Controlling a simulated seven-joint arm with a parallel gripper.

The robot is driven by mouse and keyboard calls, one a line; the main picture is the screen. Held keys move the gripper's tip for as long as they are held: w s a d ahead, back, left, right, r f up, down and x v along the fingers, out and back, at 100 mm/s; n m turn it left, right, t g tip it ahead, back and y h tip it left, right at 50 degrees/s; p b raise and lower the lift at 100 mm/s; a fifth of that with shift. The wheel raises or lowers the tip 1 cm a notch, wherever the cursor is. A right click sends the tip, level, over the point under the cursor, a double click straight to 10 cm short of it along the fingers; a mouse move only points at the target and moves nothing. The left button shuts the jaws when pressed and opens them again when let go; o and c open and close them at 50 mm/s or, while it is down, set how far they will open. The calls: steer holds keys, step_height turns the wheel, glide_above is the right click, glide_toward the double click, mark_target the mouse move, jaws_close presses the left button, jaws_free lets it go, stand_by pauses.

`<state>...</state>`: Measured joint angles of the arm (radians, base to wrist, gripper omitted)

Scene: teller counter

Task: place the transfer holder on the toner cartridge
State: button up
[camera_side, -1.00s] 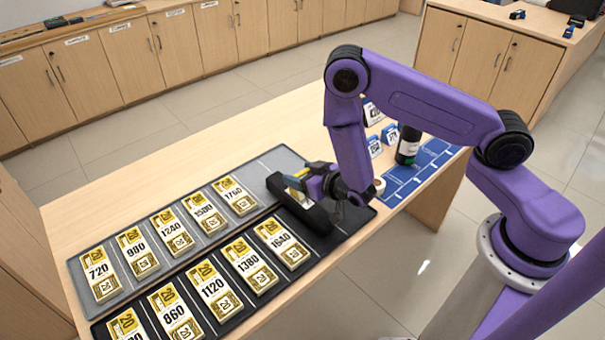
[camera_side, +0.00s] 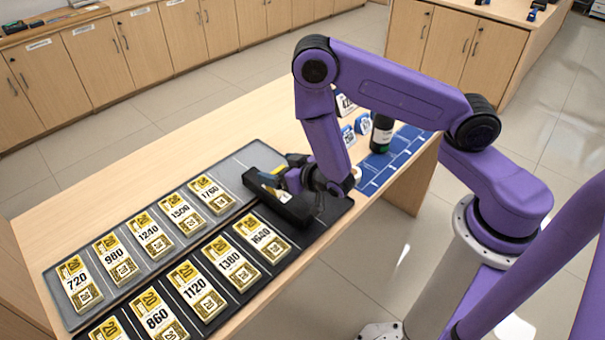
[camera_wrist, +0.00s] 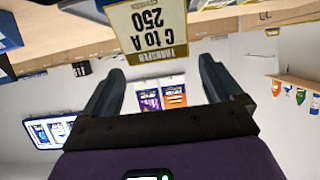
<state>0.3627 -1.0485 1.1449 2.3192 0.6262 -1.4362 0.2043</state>
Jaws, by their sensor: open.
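The toner cartridge, a long black bar (camera_side: 272,200), lies across the dark end of the two bill trays in the side view. The transfer holder (camera_side: 275,174), a small piece with yellow on it, shows at the cartridge's upper side, against or on it; the exact contact is hidden. In the wrist view the holder's gold-edged label (camera_wrist: 150,28) shows upside down at the top, reading "TRANSFER G to A 250". My gripper (camera_side: 287,176) is open beside the holder, low over the cartridge. Its two fingers (camera_wrist: 163,80) stand wide apart with a gap to the label.
Numbered bill bundles (camera_side: 150,237) fill the grey tray (camera_side: 60,306) and the black tray to the left. A dark bottle (camera_side: 382,134), small blue-and-white signs (camera_side: 362,125) and a blue mat (camera_side: 396,155) are to the right. The counter (camera_side: 225,128) behind the trays is clear.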

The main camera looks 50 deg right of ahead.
steer(key=v, duration=1.1)
steer(key=shift+s+r, duration=0.1)
steer(key=s+a+r+n+g+y, duration=0.45)
steer(key=s+a+g, duration=0.5)
steer(key=s, duration=0.25)
steer(key=s+d+r+n+g+h, duration=0.4)
steer(key=s+d+r+n, duration=0.4)
steer(key=d, duration=0.5)
step_height(320, 180, up, 3)
steer(key=shift+s+f, duration=0.15)
steer(key=shift+s, duration=0.25)
